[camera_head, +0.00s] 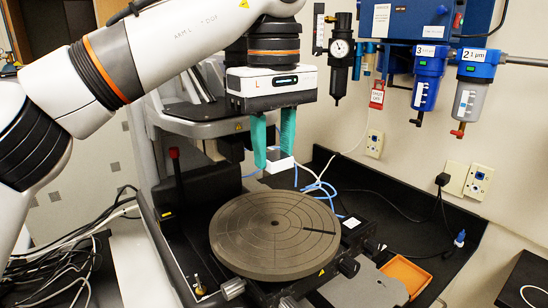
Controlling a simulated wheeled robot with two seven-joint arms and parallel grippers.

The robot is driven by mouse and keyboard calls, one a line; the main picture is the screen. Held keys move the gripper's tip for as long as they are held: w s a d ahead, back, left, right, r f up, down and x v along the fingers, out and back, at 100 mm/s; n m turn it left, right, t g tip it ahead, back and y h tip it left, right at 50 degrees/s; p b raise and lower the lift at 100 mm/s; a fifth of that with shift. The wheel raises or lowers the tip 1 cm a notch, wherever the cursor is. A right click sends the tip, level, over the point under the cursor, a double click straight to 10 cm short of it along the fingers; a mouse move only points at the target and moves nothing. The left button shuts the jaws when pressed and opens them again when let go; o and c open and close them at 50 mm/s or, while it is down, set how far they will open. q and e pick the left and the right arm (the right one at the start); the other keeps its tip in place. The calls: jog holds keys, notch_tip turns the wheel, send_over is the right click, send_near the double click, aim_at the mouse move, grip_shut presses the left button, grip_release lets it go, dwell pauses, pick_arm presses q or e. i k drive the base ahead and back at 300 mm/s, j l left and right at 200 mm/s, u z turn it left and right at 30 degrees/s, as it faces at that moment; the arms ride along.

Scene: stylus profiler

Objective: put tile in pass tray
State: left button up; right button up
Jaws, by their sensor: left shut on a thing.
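My left gripper (273,156) has teal fingers and points down above the back of the round stage. It is shut on a small white piece, which I take to be the tile (280,163), at the fingertips. The fingers hide part of it, and its exact outline is hard to tell. A shallow orange tray (406,274) lies at the lower right, beyond the stage's right side, and looks empty. I cannot read a label marking it as the pass tray. My right gripper is not in view.
The dark round stage (275,235) looks bare. A small white square (351,222) lies on the black part beside it. Knobs (348,267) stick out between stage and orange tray. Blue tubes (318,186) run behind the stage, and a gauge and filters (428,75) hang on the wall.

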aim_at(403, 279)
jog(key=k, duration=1)
